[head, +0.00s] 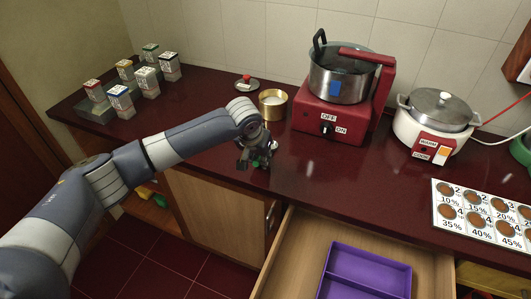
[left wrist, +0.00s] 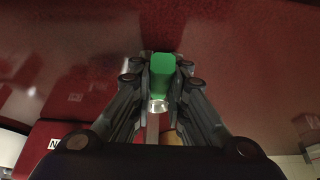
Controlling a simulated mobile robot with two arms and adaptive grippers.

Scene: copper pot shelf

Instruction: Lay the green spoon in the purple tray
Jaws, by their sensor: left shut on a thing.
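The green spoon shows in the left wrist view as a green handle (left wrist: 162,72) with a shiny metal part near it, between the two fingers. My left gripper (left wrist: 161,68) is shut on it. In the head view my left gripper (head: 256,160) is over the front edge of the dark red counter, and only small green bits of the spoon (head: 262,163) show there. The purple tray (head: 369,256) lies in the open drawer to the lower right, apart from the gripper. Its visible part looks empty, and its near end is cut off by the picture edge. My right gripper is not in view.
The wooden drawer (head: 290,245) is pulled out below the dark red counter (head: 330,182). A brass cup (head: 273,111), a red cooker (head: 328,128) with a steel pot (head: 340,88) and a white rice cooker (head: 433,122) stand behind. Labelled jars (head: 121,103) are at the left.

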